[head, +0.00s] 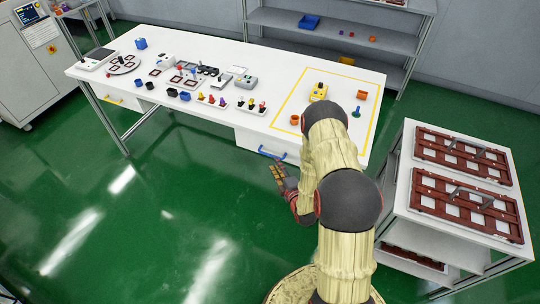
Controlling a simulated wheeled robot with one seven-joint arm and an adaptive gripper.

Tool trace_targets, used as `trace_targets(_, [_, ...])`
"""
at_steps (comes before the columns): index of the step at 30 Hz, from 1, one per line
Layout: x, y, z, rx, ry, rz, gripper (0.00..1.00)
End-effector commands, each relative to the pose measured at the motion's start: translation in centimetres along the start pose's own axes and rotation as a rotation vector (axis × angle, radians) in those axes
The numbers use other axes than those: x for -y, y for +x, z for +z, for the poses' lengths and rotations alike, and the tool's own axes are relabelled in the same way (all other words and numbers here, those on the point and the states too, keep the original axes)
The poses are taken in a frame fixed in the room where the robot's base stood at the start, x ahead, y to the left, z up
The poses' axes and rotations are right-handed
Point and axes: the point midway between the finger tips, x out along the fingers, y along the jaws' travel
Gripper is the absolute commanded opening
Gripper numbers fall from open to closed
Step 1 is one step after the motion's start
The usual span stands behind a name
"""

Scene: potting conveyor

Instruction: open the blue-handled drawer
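The blue handle (272,154) is on the front of a white drawer (252,140) under the long white table, right of its middle. The drawer looks closed, with no visible gap. My gripper (278,170) is just in front of and below the blue handle in the picture. Its gold fingers point up toward the handle and seem apart from it. The fingers are small and partly overlap, so their opening is unclear. My arm hides the right end of the drawer front.
The white table (215,110) holds small parts and a yellow-outlined area. A yellow-handled drawer (113,99) is under its left end. A white cart (404,190) with brown trays stands at the right, close to my arm. The green floor left of my gripper is clear.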

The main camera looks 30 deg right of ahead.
Motion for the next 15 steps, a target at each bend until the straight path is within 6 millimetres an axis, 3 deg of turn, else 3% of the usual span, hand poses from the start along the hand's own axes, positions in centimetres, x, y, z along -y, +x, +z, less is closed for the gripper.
trace_targets(15, [-0.1,6.7,0.0,-0.001,-0.003,0.006,0.27])
